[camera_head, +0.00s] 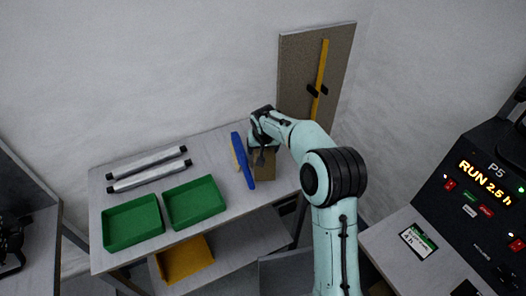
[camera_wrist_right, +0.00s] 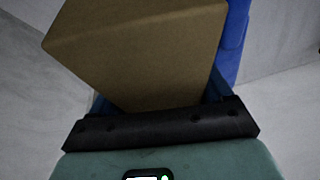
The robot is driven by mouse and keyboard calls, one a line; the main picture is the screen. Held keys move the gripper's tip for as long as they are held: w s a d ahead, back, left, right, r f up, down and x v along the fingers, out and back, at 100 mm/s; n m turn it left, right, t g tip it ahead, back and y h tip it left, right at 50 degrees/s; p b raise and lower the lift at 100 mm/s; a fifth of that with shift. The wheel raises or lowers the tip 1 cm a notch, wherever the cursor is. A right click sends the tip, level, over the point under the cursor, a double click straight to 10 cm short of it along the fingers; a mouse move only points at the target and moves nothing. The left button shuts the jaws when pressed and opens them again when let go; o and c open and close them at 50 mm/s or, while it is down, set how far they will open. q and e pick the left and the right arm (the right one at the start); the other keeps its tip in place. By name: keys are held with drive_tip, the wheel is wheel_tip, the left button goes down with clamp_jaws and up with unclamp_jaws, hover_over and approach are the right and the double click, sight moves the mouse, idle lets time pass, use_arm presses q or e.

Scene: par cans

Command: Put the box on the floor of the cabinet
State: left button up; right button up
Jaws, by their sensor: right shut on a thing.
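A brown cardboard-like box (camera_head: 264,171) is at the right end of the grey worktable. My right gripper (camera_head: 262,143) reaches over it from the right and is shut on it. In the right wrist view the box (camera_wrist_right: 145,45) is tilted and fills the space between the blue fingers of my right gripper (camera_wrist_right: 158,95). I cannot tell whether the box touches the tabletop. No cabinet can be clearly made out. My left gripper is not in view.
A blue brush (camera_head: 243,162) lies close beside the box. Two green trays (camera_head: 132,222) and two silver bars (camera_head: 147,170) are on the worktable (camera_head: 222,160). A yellow bin (camera_head: 185,260) sits on the lower shelf. A black control panel (camera_head: 470,195) stands right.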

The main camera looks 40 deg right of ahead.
drive_tip(key=shift+f, duration=0.55)
drive_tip(key=shift+f, duration=0.25)
drive_tip(key=o, duration=1.1)
drive_tip(key=shift+c, duration=0.2)
drive_tip(key=shift+r, duration=0.1)
